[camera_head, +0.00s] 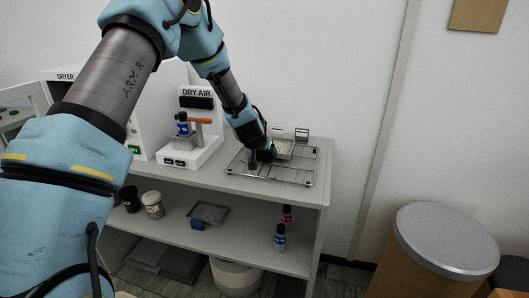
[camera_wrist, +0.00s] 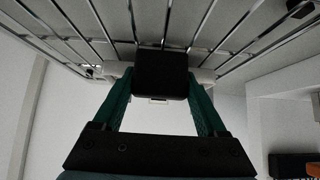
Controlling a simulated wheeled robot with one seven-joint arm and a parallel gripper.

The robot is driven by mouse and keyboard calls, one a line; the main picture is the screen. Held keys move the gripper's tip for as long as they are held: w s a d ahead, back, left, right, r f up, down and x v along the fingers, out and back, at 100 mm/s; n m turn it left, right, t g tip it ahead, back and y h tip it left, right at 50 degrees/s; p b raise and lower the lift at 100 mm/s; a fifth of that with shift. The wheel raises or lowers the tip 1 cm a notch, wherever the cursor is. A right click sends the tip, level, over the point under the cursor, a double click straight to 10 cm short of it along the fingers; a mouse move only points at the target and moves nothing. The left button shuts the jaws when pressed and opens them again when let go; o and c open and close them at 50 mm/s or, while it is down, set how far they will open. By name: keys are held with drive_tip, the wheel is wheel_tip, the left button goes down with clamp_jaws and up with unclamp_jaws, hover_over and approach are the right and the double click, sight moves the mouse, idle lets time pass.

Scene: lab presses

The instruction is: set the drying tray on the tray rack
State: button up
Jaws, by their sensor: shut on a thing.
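My gripper (camera_head: 262,154) is shut on the black block-like handle of the drying tray (camera_head: 284,148), a small grey tray with pale speckled contents. In the wrist view the black handle (camera_wrist: 160,75) sits between my two green fingers, and it hides most of the tray. The tray rack (camera_head: 292,179) is a flat wire grid on the bench top with upright wire stops at its back. The tray is at the rack's back right part; I cannot tell whether it rests on the wires. Rack bars (camera_wrist: 225,30) cross the top of the wrist view.
A white DRY AIR unit (camera_head: 190,153) with an orange-topped tool stands left of the rack. A white dryer (camera_head: 60,75) with an open door is further left. The shelf below holds another tray (camera_head: 210,211) with a blue handle, jars and bottles. A drum (camera_head: 445,240) stands right.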

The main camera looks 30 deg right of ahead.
drive_tip(key=shift+f, duration=0.1)
drive_tip(key=o, duration=1.5)
drive_tip(key=shift+r, duration=0.2)
drive_tip(key=b+v, duration=0.4)
drive_tip(key=v, duration=0.8)
drive_tip(key=s+a+f+n+g+y, duration=0.1)
drive_tip(key=s+a+n+g+y, duration=0.2)
drive_tip(key=a, duration=2.1)
drive_tip(key=s+a+n+g+y, duration=0.1)
drive_tip(key=s+a+n, duration=0.1)
drive_tip(key=s+a, duration=0.3)
drive_tip(key=s+a+f+n+g+y, duration=0.1)
drive_tip(key=s+a, duration=0.4)
drive_tip(key=a, duration=0.5)
drive_tip(key=shift+s+n+y, duration=0.25)
drive_tip(key=shift+n+y, duration=0.25)
drive_tip(key=shift+n, duration=0.2)
